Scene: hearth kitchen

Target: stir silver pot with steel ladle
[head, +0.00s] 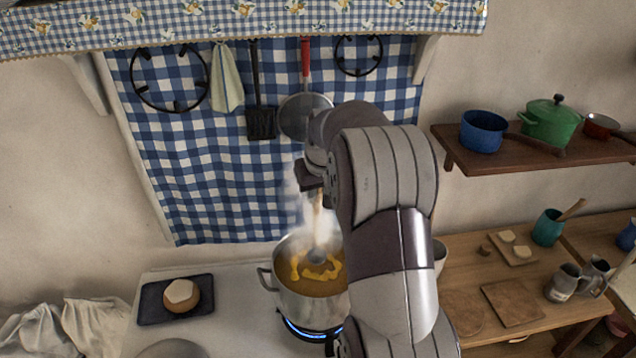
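The silver pot (312,303) stands on a lit burner with a blue glow under it. It holds an orange-brown soup with yellow streaks, and steam rises from it. The steel ladle (318,228) stands roughly upright in the pot, its lower end in the soup. My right gripper (312,183) is above the pot, shut on the upper part of the ladle's handle. My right arm hides part of the gripper and the pot's right side. My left gripper is not in view.
A dark tray (154,304) with a round, pale-topped item (181,296) lies left of the pot. Utensils hang on the checked cloth (200,205) behind. A shelf (560,154) with pots and a wooden table (462,312) are at right.

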